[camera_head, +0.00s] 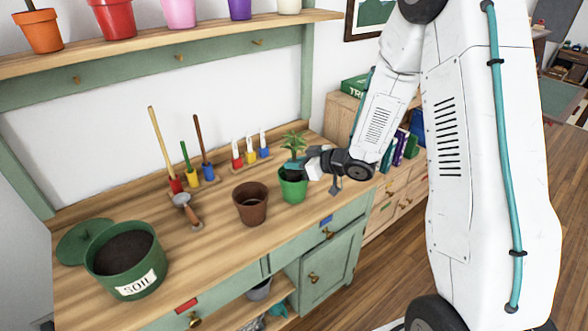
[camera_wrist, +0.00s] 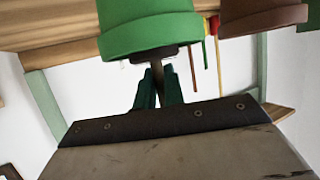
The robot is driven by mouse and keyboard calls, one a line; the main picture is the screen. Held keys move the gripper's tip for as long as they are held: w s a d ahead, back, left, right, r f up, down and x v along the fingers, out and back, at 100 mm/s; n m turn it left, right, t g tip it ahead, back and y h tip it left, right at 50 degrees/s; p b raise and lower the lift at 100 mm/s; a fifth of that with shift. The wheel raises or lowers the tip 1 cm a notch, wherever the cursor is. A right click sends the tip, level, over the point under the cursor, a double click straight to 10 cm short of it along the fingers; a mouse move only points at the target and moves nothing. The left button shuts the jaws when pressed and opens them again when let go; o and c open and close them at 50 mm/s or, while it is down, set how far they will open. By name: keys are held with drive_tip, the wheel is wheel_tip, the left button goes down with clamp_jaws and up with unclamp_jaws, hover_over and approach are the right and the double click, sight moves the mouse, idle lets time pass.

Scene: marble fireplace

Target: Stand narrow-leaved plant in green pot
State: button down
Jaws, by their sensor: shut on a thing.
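The narrow-leaved plant (camera_head: 293,142) is upright over the green pot (camera_head: 292,188) in the head view. My gripper (camera_head: 297,168) reaches in from the right, just above the pot's rim, and is shut on the plant's lower part. In the wrist view, which is upside down, the green pot (camera_wrist: 150,28) fills the top. My gripper's teal fingers (camera_wrist: 160,84) close around a thin stem beside its rim. A dark root plug (camera_wrist: 152,54) shows at the rim; how deep it sits is hidden. The leaves are out of the wrist view.
A brown pot (camera_head: 250,204) stands close left of the green pot. A trowel (camera_head: 187,210), a green soil bin (camera_head: 126,262) and racks of small tools (camera_head: 250,155) are on the bench (camera_head: 215,245). A shelf (camera_head: 170,42) with several coloured pots runs above.

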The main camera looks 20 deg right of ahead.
drive_tip(key=shift+f, duration=0.9)
drive_tip(key=shift+f, duration=0.15)
drive_tip(key=c, duration=1.5)
unclamp_jaws()
